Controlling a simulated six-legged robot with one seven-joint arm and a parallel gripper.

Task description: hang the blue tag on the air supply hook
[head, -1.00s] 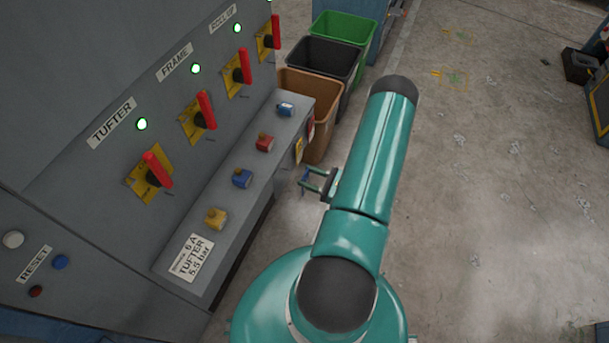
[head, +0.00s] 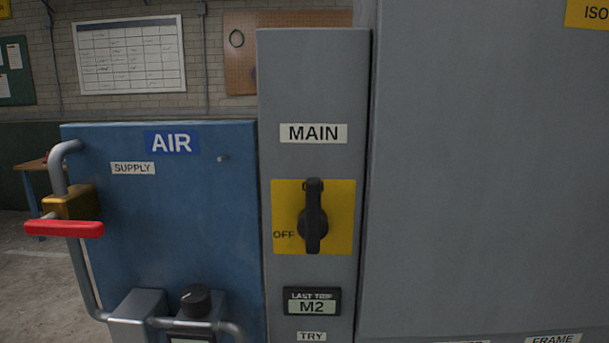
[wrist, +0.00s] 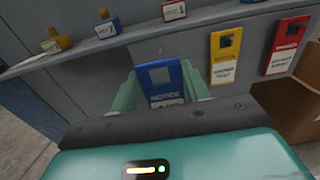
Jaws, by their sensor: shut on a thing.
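The blue tag (wrist: 165,86), with a square light patch and the word NOTICE, is in the wrist view between the two pale green fingers of my gripper (wrist: 161,90). My gripper is shut on it, in front of the grey panel below a ledge. Whether the tag still touches its peg there I cannot tell. In the head view, a small pale peg, seemingly the air supply hook (head: 222,158), sticks out of the blue AIR cabinet (head: 200,230), right of the SUPPLY label (head: 133,168). Nothing hangs on it. My gripper is outside the head view.
In the wrist view a yellow tag (wrist: 224,58) and a red tag (wrist: 288,46) hang to the right of the blue one. Several small padlock-like blocks stand on the ledge (wrist: 130,36). In the head view a pipe with a red lever (head: 64,229) juts out at the left.

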